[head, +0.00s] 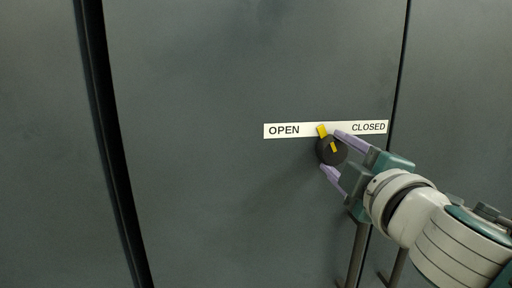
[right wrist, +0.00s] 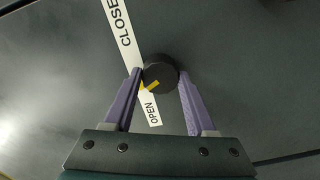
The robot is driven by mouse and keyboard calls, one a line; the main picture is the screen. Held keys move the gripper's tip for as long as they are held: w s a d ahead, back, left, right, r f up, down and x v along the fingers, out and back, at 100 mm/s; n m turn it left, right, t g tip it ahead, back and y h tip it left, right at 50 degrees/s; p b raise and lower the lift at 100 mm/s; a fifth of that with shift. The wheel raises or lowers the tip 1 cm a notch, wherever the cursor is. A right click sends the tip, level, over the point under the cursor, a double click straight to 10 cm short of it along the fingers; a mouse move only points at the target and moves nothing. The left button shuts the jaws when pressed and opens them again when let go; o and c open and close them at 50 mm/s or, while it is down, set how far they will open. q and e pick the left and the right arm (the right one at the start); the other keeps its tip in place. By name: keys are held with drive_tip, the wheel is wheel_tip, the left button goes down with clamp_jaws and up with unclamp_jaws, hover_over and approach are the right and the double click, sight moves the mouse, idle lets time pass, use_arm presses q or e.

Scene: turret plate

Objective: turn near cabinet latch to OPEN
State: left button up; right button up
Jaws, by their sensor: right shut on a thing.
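The near cabinet latch is a round black knob (head: 329,151) with a yellow stripe on its face, just below a white label strip (head: 282,131). The strip reads OPEN at its left and CLOSED at its right. A yellow tab (head: 321,130) shows at the knob's upper edge, between the two words. My right gripper (head: 333,150) is shut on the knob, one purple finger at its upper right and one below. In the right wrist view, the knob (right wrist: 160,74) sits between the fingertips of my right gripper (right wrist: 161,84). My left gripper is out of view.
The dark grey cabinet door (head: 220,210) is flat and clear left of the latch. A dark gap (head: 108,140) runs down its left side, and a thin seam (head: 399,60) lies to the right. Grey upright bars (head: 357,258) stand below my right gripper.

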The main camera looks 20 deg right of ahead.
drive_tip(key=shift+n, duration=2)
drive_tip(key=o, duration=1.4)
drive_tip(key=shift+c, duration=0.2)
drive_tip(key=b+v, duration=0.1)
drive_tip(key=v, duration=0.9)
